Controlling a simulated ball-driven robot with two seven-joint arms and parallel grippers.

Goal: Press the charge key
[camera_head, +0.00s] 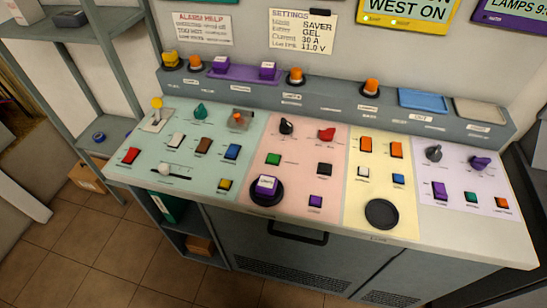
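A control console with a sloping top (330,213) fills the middle of the head view. It has teal, pink, yellow and lavender sections. Keys include a red key (131,156), a green key (273,159), a black key (324,169), a purple key (315,201), two orange keys (366,145) and a blue key (398,180). The small labels beside the keys are too blurred to read, so I cannot tell which is the charge key. Neither of my grippers is in view.
Knobs and levers rise from the panel. Lamps (295,75) line the raised back ledge. A grey shelf (104,135) stands left. Tiled floor (110,245) is clear in front.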

